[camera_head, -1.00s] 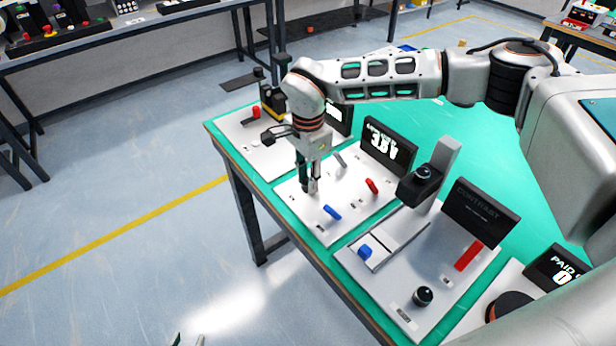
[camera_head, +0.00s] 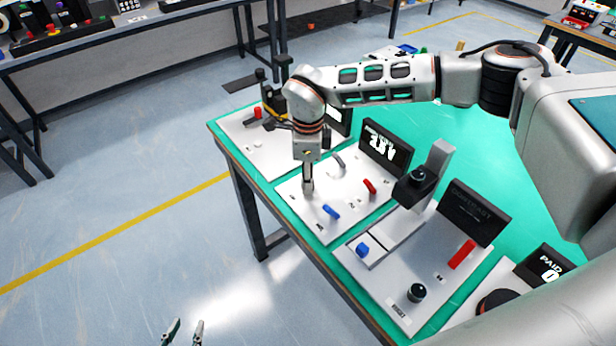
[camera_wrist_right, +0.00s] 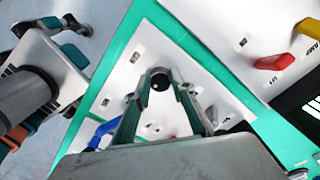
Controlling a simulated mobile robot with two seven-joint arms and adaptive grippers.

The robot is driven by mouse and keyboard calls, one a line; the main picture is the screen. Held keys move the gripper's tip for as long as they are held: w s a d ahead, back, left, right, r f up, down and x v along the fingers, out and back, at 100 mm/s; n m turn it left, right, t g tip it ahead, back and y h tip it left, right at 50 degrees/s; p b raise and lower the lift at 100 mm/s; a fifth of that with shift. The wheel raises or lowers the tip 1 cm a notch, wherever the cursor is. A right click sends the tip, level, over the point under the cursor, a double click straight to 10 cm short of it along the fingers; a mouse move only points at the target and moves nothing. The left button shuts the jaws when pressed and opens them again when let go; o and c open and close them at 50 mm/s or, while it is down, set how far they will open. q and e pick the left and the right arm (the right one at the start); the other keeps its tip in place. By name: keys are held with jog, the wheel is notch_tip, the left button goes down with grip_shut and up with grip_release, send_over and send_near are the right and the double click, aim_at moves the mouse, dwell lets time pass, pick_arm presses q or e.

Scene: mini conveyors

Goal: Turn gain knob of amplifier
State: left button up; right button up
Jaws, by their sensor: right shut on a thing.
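The amplifier is taken to be the white panel (camera_head: 325,225) with the dark display (camera_head: 386,146), whose lit digits are only partly readable. It carries a blue lever (camera_head: 330,211), a red lever (camera_head: 370,186) and a grey lever (camera_head: 338,160). My right gripper (camera_head: 308,188) points down at the panel's near left part. In the right wrist view its fingertips (camera_wrist_right: 162,78) are closed around a small black round knob (camera_wrist_right: 160,82). In the head view the fingers hide this knob. My left gripper (camera_head: 184,330) is open and empty over the floor at the bottom edge.
The green table (camera_head: 435,120) holds neighbouring panels close on both sides. A panel with a red part (camera_head: 257,112) lies to the left.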

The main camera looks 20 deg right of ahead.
dwell(0.3)
jog(key=o, duration=1.1)
jog(key=shift+r, duration=0.1)
notch_tip(320, 180, up, 12)
dwell(0.4)
